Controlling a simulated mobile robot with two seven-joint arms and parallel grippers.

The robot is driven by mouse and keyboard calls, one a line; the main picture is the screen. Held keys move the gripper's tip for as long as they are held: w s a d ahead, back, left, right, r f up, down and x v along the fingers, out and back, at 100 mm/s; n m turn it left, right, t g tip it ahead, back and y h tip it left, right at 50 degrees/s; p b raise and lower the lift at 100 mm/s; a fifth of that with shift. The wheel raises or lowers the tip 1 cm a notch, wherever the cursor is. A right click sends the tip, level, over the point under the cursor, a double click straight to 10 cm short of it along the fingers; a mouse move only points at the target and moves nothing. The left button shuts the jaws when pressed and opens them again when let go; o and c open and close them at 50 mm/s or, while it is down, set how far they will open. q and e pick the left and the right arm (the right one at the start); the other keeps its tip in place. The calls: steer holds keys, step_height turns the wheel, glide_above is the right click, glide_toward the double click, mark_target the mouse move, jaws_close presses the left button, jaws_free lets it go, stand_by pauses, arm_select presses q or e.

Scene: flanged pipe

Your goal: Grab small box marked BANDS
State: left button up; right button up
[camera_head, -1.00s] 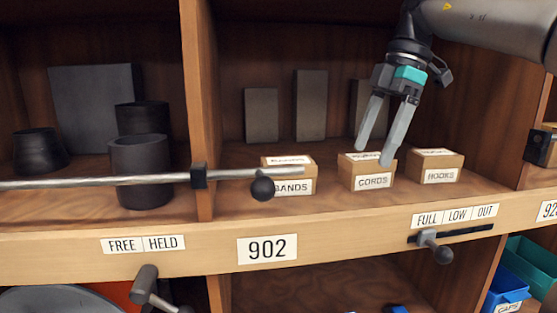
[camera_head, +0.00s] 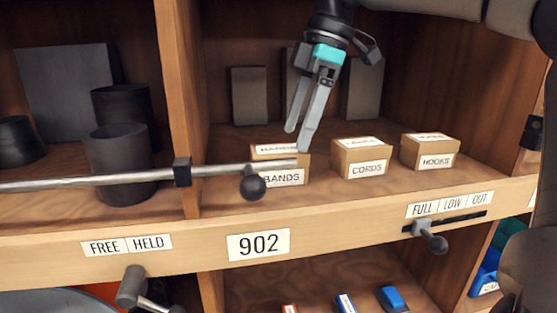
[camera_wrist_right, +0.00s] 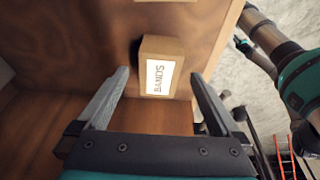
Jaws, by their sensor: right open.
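The small cardboard box marked BANDS (camera_head: 296,175) sits on the upper shelf, left of two similar boxes. In the head view a metal rod with a dark ball end crosses in front of its lower left part. My right gripper (camera_head: 297,142) is open just above and behind the box's top right side, fingers pointing down. In the right wrist view the box (camera_wrist_right: 160,70) shows between and beyond the two spread fingers (camera_wrist_right: 160,95), with its BANDS label facing the camera side. Nothing is between the fingertips that I can see gripped. My left gripper is not in view.
The rod (camera_head: 100,181) with its ball knob (camera_head: 253,187) runs along the shelf front. The CORDS box (camera_head: 362,158) and HOOKS box (camera_head: 430,151) stand to the right. Dark upright blocks (camera_head: 249,96) stand behind. A wooden divider (camera_head: 180,90) is at left.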

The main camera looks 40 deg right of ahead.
mark_target(282, 149)
steer(key=shift+w+a, duration=0.2)
steer(key=shift+a, duration=0.2)
steer(key=x, duration=0.5)
steer(key=shift+w+a+p, duration=0.15)
steer(key=shift+p, duration=0.25)
steer(key=shift+c, duration=0.2)
steer(key=shift+r, duration=0.1)
jaws_close()
